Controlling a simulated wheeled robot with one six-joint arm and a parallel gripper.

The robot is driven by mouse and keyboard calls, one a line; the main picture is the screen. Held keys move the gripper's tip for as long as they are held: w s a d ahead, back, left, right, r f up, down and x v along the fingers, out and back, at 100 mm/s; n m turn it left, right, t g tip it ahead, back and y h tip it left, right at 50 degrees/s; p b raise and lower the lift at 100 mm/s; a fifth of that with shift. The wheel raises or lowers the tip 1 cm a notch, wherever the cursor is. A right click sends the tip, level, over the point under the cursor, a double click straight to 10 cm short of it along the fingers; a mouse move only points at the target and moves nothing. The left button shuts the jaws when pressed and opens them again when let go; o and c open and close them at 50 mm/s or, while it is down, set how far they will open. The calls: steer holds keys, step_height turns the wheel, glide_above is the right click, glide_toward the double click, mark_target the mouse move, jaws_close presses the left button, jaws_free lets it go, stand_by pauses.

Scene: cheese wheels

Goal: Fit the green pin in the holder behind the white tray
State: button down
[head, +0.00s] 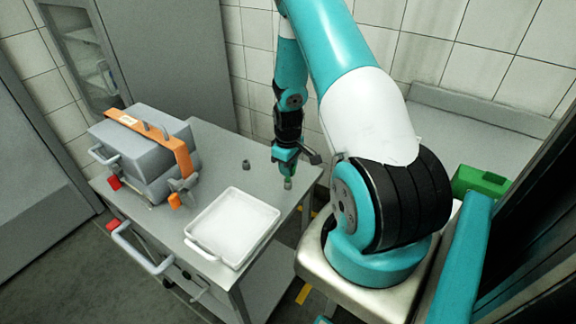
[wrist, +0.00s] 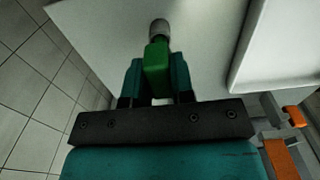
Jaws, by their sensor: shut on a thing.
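My gripper (head: 285,162) is shut on the green pin (wrist: 157,68) above the table, to the right of the white tray's back corner in the head view. In the wrist view the green part sits between my two fingers, with a grey round end (wrist: 159,28) beyond it. I cannot tell whether that end touches the table. The white tray (head: 190,242) is empty; its edge also shows in the wrist view (wrist: 236,84). A small dark grey piece (head: 246,164), which looks like the holder, stands apart on the table behind the tray, left of my gripper.
The grey table (head: 222,150) has free room behind the tray. A grey block-like machine with an orange band (head: 182,155) stands at the left. A tiled wall (head: 247,60) is behind. A green box (head: 480,180) is at the far right.

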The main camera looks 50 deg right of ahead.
steer(key=shift+f+b, duration=0.95)
steer(key=shift+f, duration=0.35)
steer(key=c, duration=0.9)
jaws_free()
step_height(320, 180, up, 18)
steer(key=b, duration=0.1)
steer(key=shift+f+b, duration=0.25)
steer(key=shift+b, duration=0.15)
steer(key=a+r+n+t+y, duration=0.1)
steer(key=a+r, duration=0.3)
steer(key=a, duration=0.7)
steer(key=a+r+n+y, duration=0.15)
steer(key=a+r, duration=0.25)
steer(key=a, duration=0.6)
steer(key=s+a+r+n+y, duration=0.1)
steer(key=s+a+r, duration=0.1)
steer(key=s+a, duration=0.5)
steer(key=s+a+r+n+g, duration=0.1)
steer(key=s+a+r+n, duration=0.1)
steer(key=s+a, duration=0.6)
steer(key=shift+a+r+y, duration=0.35)
steer(key=shift+a+r, duration=0.5)
steer(key=shift+a, duration=0.35)
